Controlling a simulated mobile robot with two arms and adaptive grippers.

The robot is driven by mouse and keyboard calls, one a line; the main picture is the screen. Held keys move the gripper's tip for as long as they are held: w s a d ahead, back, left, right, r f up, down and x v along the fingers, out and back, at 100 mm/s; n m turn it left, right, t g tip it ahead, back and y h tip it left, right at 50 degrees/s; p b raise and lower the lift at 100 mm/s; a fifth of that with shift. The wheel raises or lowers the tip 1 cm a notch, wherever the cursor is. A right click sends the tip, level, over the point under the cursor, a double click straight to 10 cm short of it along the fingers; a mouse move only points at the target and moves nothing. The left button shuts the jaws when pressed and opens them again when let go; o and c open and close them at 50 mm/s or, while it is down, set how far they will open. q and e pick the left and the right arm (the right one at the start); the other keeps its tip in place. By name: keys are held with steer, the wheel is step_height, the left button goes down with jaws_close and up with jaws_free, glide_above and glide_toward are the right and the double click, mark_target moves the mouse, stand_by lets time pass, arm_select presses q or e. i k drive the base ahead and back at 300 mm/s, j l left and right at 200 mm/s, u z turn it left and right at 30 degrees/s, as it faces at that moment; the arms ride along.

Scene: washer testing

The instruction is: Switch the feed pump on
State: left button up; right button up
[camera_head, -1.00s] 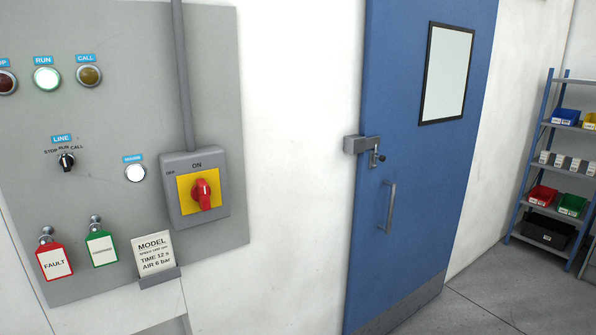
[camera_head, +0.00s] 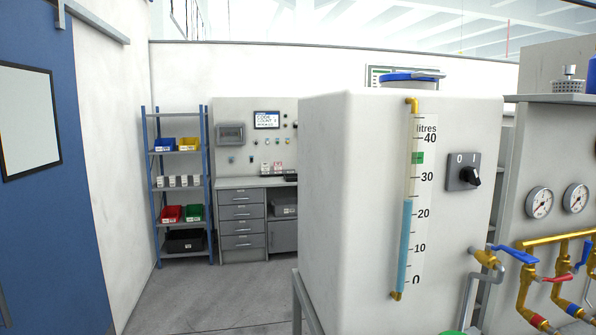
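A black rotary switch (camera_head: 468,177) marked O and I sits on the right part of the front of a pale tank (camera_head: 345,190). Its knob sticks out, but I cannot tell clearly which mark it points to. No label naming the feed pump is readable. A sight tube (camera_head: 406,240) with a litres scale runs up the tank front, with blue liquid a little above the 20 mark. A green mark lies between 30 and 40. Neither of my grippers is in view.
Right of the tank are pressure gauges (camera_head: 540,202) and brass pipes with blue- and red-handled valves (camera_head: 515,253). Behind stand a blue shelf rack (camera_head: 158,226) and a grey drawer bench (camera_head: 240,227). A blue door (camera_head: 45,220) is at left. Floor (camera_head: 220,300) between door and tank is clear.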

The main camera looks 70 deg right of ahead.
mark_target(469, 174)
steer(key=z, duration=3.1)
